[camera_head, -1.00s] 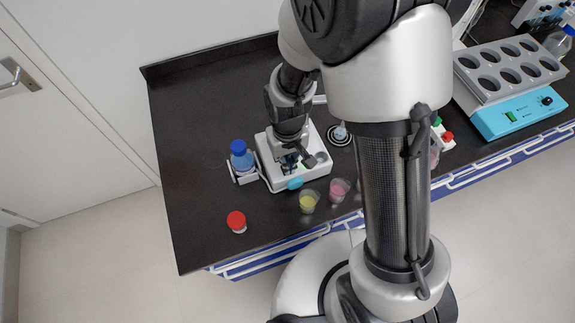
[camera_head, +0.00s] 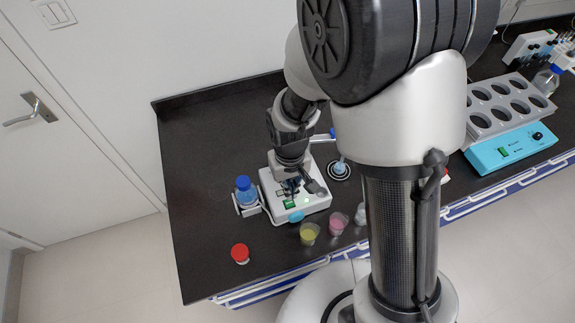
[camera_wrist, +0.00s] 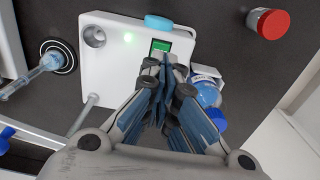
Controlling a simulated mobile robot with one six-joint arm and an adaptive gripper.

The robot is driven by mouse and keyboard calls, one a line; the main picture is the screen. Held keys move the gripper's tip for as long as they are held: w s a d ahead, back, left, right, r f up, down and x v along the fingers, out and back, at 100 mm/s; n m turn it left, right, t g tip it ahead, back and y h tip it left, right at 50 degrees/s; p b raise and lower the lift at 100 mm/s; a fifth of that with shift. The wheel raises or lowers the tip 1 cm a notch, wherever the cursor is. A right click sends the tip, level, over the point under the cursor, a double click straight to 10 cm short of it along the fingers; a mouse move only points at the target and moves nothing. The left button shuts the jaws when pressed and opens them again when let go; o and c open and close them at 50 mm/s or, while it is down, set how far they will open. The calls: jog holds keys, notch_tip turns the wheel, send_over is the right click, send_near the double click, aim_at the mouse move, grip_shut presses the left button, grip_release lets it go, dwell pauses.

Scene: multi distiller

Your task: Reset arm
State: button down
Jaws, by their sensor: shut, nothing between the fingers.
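My gripper (camera_wrist: 166,68) is shut and empty in the wrist view, its fingertips together in front of the white device (camera_wrist: 120,42), close to its green switch (camera_wrist: 159,46). A small green light (camera_wrist: 128,38) glows on the device. In the head view, my gripper (camera_head: 290,187) hangs over the same white device (camera_head: 318,203); the arm hides part of the device. I cannot tell whether the fingertips touch the switch.
A blue-capped bottle (camera_head: 245,191) stands at the device's left, and a red-capped jar (camera_head: 240,254) near the front edge. A yellow cup (camera_head: 309,233) and a pink cup (camera_head: 337,223) stand in front. A blue shaker with a grey rack (camera_head: 512,149) is at the right. The bench's left is clear.

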jog(key=s+d+r+m+t+b, duration=0.1)
jog(key=s+d+r+b, duration=0.1)
jog(key=r, duration=0.4)
jog(key=s+d+r+m+t+b, duration=0.1)
jog(key=s+d+r+t+b, duration=0.1)
jog(key=s+d+r, duration=0.3)
jog(key=s+d+r+m+t+b, duration=0.1)
jog(key=s+d+r+b, duration=0.1)
jog(key=s+d+r, duration=0.2)
notch_tip(320, 180, up, 5)
jog(key=s, duration=0.2)
jog(key=shift+s+f+t, duration=0.2)
jog(key=shift+s+t, duration=0.1)
jog(key=c, duration=2.4)
grip_release()
dwell(0.7)
